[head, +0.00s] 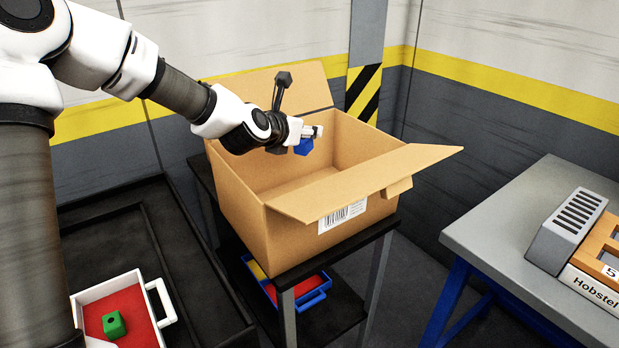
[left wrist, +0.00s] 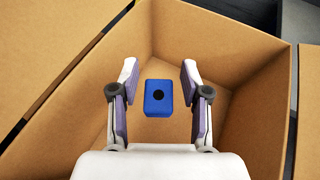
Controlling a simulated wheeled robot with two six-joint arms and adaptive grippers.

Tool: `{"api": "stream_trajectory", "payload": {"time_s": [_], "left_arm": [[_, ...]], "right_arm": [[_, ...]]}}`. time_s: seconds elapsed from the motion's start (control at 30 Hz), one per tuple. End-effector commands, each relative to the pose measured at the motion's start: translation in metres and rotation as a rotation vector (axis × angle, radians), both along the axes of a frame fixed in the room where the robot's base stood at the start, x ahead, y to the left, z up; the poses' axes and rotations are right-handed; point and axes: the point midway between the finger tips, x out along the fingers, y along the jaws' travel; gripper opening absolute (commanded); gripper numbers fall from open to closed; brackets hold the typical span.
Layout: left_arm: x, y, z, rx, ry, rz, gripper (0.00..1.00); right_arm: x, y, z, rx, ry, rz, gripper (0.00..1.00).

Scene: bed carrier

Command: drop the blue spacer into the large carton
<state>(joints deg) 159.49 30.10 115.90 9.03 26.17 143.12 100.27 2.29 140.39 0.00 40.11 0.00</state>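The large carton (head: 290,238) stands open on a dark stand, its flaps folded outward and a barcode label on its front. My left gripper (head: 312,131) reaches in from the left, over the carton opening. In the left wrist view the left gripper (left wrist: 160,72) is open, with its fingers spread wide. The blue spacer (left wrist: 158,98), a small block with a dark hole, shows between the fingers with a gap on each side. In the head view the blue spacer (head: 304,147) is just below the fingertips, seemingly in the air inside the carton's outline. My right gripper is not in view.
A white tray (head: 159,299) with a red inside and a green block (head: 114,324) is at lower left. A blue bin (head: 316,296) sits on the stand's lower shelf. A grey table (head: 510,213) with a slotted grey block and an orange rack is at right.

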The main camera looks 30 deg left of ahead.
Motion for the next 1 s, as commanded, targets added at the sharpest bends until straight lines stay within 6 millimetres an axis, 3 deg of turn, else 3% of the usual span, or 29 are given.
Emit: {"api": "stream_trajectory", "payload": {"time_s": [0.37, 0.47, 0.7, 1.0], "left_arm": [[0.0, 0.0, 0.004, 0.0, 0.0, 0.001, 0.62], [0.0, 0.0, 0.019, 0.001, -0.003, 0.001, 0.62], [0.001, 0.0, 0.077, -0.001, -0.004, 0.0, 0.62], [0.001, 0.0, 0.1, 0.0, 0.001, -0.001, 0.62]], "right_arm": [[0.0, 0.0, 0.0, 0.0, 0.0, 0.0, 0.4], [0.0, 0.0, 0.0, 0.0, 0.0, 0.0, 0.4], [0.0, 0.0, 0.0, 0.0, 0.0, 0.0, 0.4], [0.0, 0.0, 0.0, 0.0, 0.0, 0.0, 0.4]]}}
